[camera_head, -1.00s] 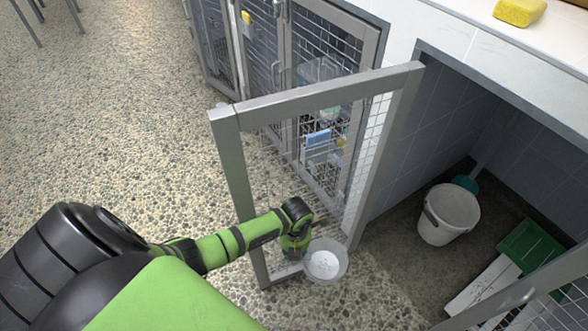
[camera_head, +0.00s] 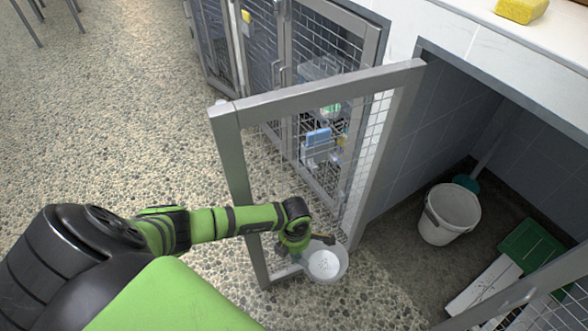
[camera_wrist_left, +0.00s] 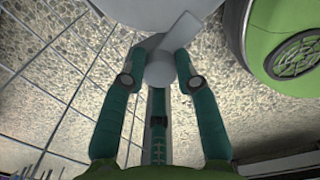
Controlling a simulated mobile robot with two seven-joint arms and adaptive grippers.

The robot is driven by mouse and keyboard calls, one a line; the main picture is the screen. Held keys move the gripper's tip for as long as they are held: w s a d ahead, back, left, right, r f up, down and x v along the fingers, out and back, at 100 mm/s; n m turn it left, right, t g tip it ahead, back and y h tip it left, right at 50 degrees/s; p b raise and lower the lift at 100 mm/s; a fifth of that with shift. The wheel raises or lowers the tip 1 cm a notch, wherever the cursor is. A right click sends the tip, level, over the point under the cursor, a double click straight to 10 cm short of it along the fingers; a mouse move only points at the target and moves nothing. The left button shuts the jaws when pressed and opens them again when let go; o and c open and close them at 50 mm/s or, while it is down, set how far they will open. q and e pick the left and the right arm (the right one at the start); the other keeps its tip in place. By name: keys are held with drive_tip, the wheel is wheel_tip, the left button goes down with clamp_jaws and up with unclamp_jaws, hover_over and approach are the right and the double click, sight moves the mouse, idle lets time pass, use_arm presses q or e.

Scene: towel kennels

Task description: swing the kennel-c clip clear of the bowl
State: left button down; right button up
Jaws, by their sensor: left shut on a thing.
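The white bowl (camera_head: 326,264) sits low at the bottom of the open mesh door (camera_head: 238,160), near its lower corner. In the left wrist view the bowl (camera_wrist_left: 165,12) is at the top edge. My left gripper (camera_head: 297,244) is beside the bowl on its left. In the wrist view its green fingers (camera_wrist_left: 160,64) are shut on the round grey knob of the clip (camera_wrist_left: 160,72). The clip's flat grey lever points up and right, still overlapping the bowl's edge in this view. In the head view the clip is hard to make out. My right gripper is out of view.
The open door's frame and mesh stand right around my left wrist. A white bucket (camera_head: 452,216) and a green dustpan-like thing (camera_head: 532,246) are inside the open kennel. Closed kennel doors (camera_head: 320,75) stand behind. Pebbled floor is free at left.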

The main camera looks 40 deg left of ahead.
use_arm(q)
drive_tip(key=shift+m, duration=1)
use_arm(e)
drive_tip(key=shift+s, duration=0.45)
use_arm(q)
drive_tip(key=c, duration=1.2)
unclamp_jaws()
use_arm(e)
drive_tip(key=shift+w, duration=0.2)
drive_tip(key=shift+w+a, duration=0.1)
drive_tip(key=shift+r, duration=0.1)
